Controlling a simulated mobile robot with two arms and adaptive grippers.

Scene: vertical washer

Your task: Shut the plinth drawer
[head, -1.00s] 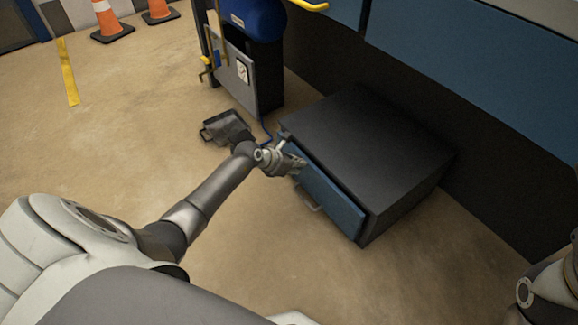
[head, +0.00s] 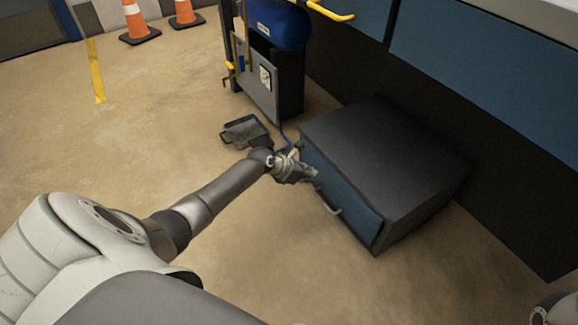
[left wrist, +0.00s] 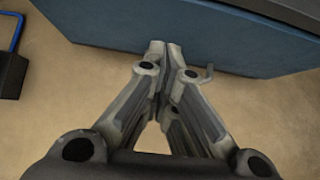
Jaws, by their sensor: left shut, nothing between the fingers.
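The plinth drawer is a blue front (head: 345,205) with a light bar handle (head: 328,207), set in a low black cabinet (head: 385,160) on the floor. The front sits close against the cabinet; I see no clear gap. My left gripper (head: 312,175) is shut and empty, at the left part of the drawer front, left of the handle. In the left wrist view the closed fingertips (left wrist: 165,48) reach the blue front (left wrist: 200,45) and appear to touch it. The handle (left wrist: 208,74) shows right of the fingers. My right gripper is out of view.
A grey metal pan (head: 245,132) lies on the floor left of the cabinet, near a blue hose. A blue tank unit (head: 275,60) stands behind it. Blue wall cabinets (head: 490,75) run along the right. Open floor lies in front. Orange cones (head: 137,22) stand far left.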

